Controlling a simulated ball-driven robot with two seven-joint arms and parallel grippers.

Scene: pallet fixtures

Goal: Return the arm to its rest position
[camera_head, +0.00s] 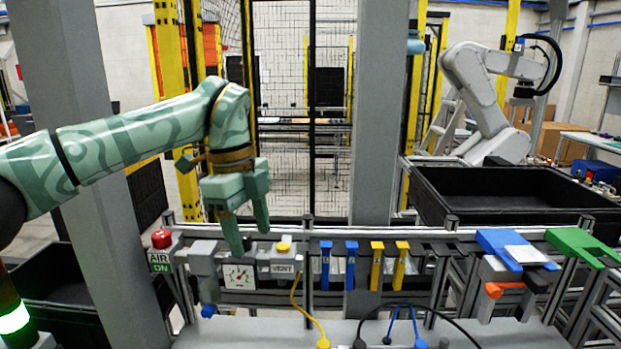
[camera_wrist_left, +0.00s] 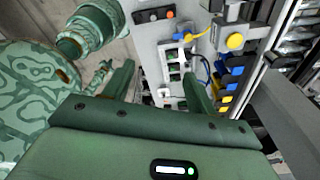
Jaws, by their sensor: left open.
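My left arm comes in from the left in the head view. Its green gripper (camera_head: 248,236) hangs fingers down, in front of and above the gauge panel. The two fingers are apart with nothing between them. In the left wrist view the open fingers of my left gripper (camera_wrist_left: 163,85) show at either side, with empty space between them and the fixture panel beyond. My right gripper is not in either view.
Blue holders (camera_head: 326,265) and yellow holders (camera_head: 377,265) hang on the rail. A black bin (camera_head: 510,190) stands at right. A white robot arm (camera_head: 480,85) stands behind.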

